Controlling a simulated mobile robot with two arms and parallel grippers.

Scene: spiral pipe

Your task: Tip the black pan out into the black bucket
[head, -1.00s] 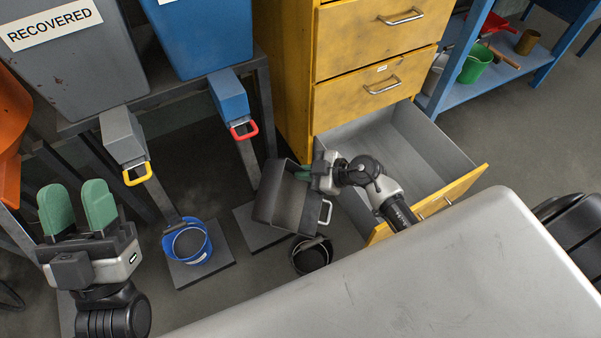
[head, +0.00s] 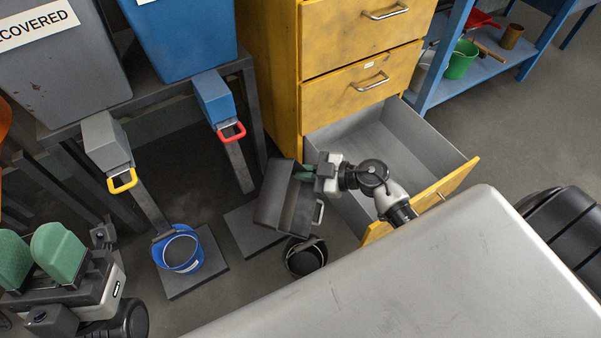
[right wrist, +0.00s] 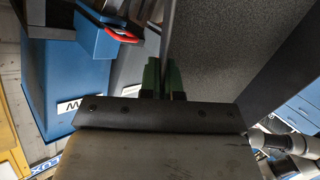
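The black pan (head: 272,208), a dark rectangular tray with a metal handle on its right side, hangs tilted above the floor in front of the open drawer. My right gripper (head: 304,173) is shut on its upper rim. The right wrist view shows the green fingers (right wrist: 162,80) pinching the thin wall, with the pan's dark speckled surface (right wrist: 225,45) to the right. The black bucket (head: 305,260) stands on the floor just below the pan's lower end in the picture; its contents are unclear. My left gripper (head: 32,258) is open and empty at the lower left.
A blue bucket (head: 180,250) stands on a plate at left, under the chute with a yellow handle (head: 123,181). A red-handled chute (head: 231,132) is beside it. The open yellow drawer (head: 455,190) lies right of the pan. A grey surface (head: 420,285) fills the lower right.

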